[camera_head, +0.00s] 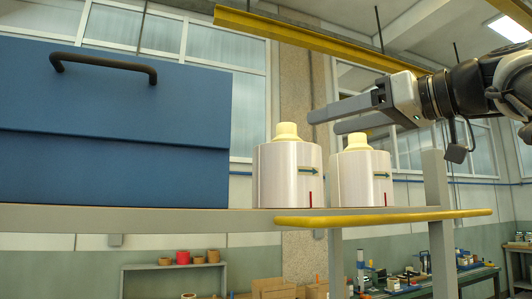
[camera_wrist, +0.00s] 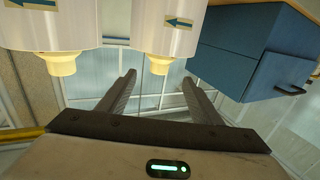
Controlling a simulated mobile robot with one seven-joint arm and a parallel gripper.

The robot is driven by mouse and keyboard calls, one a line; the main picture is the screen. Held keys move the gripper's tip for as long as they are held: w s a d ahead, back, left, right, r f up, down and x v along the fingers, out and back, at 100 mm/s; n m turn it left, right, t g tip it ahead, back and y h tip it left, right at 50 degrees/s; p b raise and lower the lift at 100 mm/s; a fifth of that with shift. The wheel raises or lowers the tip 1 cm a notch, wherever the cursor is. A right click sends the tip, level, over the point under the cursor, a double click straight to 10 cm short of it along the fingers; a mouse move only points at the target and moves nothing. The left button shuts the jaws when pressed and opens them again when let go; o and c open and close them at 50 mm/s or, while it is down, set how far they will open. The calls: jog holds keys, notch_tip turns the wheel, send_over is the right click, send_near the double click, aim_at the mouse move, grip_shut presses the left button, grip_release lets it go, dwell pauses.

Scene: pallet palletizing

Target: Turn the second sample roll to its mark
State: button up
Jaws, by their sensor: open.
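Two white sample rolls stand upright side by side on a shelf in the head view, a left one (camera_head: 285,180) and a right one (camera_head: 358,183). Each has a cream neck on top, a green arrow pointing right and a short red line below the arrow. My gripper (camera_head: 325,121) is open, its fingers reaching left above the rolls. In the inverted wrist view, the neck of the left roll (camera_wrist: 160,64) appears between the fingertips (camera_wrist: 160,80), apparently untouched. The right roll's neck (camera_wrist: 62,64) lies outside the fingers.
A blue box (camera_head: 110,130) with a dark handle stands left of the rolls on the shelf (camera_head: 150,218). A yellow rail (camera_head: 385,217) runs along the shelf front. A post (camera_head: 434,178) rises right of the right roll.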

jog(key=p+x, duration=0.4)
jog(key=x, duration=1.1)
jog(key=shift+w+a+f+p, duration=0.1)
jog(key=shift+w+a+p, duration=0.15)
jog(key=shift+p, duration=0.1)
